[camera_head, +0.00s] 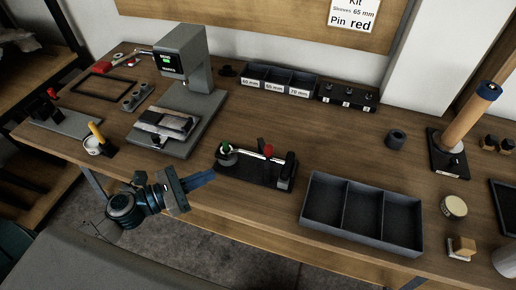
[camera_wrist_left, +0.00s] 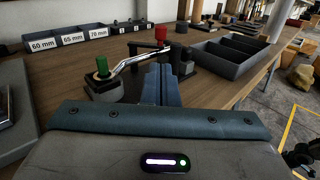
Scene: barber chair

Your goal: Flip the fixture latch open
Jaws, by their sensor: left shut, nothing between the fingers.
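The fixture (camera_head: 258,174) is a black base near the front edge of the wooden bench. A green knob (camera_head: 226,146) stands at its left end and a red knob (camera_head: 267,149) toward its right, with a silver bar (camera_head: 246,155) running between them. In the left wrist view the silver bar (camera_wrist_left: 130,62) lies just beyond my fingers, between the green knob (camera_wrist_left: 102,65) and the red knob (camera_wrist_left: 160,34). My left gripper (camera_head: 212,175) is shut and empty, just left of the fixture at the bench's front edge. Contact with it cannot be told. My right gripper is out of view.
A grey three-compartment tray (camera_head: 312,208) stands right of the fixture. A grey press (camera_head: 188,75) stands at the back left. Labelled bins (camera_head: 266,83) are behind the fixture. A tan cylinder on a stand (camera_head: 466,121) is at the right. Bare bench lies between the bins and the fixture.

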